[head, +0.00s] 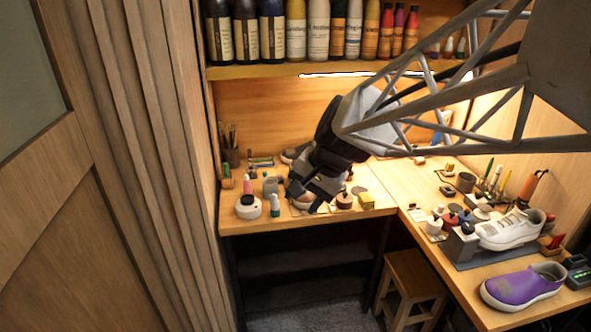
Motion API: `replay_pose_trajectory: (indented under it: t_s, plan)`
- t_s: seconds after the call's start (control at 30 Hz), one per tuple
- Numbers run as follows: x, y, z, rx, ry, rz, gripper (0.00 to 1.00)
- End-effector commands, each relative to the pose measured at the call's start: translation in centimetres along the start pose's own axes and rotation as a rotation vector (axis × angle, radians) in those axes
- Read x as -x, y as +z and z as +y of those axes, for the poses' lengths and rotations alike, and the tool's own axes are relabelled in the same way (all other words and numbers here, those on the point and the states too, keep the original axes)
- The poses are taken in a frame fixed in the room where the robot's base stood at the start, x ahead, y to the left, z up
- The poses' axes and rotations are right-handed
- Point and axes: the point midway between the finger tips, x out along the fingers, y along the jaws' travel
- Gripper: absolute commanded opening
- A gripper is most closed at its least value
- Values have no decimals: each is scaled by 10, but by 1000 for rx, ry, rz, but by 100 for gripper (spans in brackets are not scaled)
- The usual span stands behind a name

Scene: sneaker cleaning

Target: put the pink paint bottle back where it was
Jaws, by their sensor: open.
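A small pink upright item (248,184), which looks like the pink paint bottle, stands on the left part of the back bench, just behind a round white device. Its lower part is hidden by that device. My gripper (304,200) is low over the same bench, to the right of the pink item and apart from it. It points down and its jaws are open. I see nothing held between them, though the fingers are small and dark here. A brownish round thing (303,201) lies beneath the fingers; whether they touch it I cannot tell.
The round white device (248,208) and a teal-and-white bottle (275,206) stand near the bench's front edge. A white sneaker (510,230) and purple shoe (523,287) occupy the right bench. Bottles (318,30) fill the shelf above.

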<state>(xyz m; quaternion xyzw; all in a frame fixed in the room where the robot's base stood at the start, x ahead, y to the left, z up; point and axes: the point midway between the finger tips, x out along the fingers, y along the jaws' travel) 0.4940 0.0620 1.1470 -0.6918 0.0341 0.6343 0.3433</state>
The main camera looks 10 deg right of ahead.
Motion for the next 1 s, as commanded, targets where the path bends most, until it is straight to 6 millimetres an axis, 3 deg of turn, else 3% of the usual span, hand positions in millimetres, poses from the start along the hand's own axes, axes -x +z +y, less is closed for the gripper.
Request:
replay_pose_trajectory:
  t_s: [0.2, 0.5, 0.7, 1.0]
  plan:
    - [25, 51, 51, 224, 134, 62, 48]
    - [47, 102, 116, 484, 317, 128, 48]
    - [52, 116, 137, 564, 380, 144, 48]
    - [52, 118, 140, 576, 390, 146, 48]
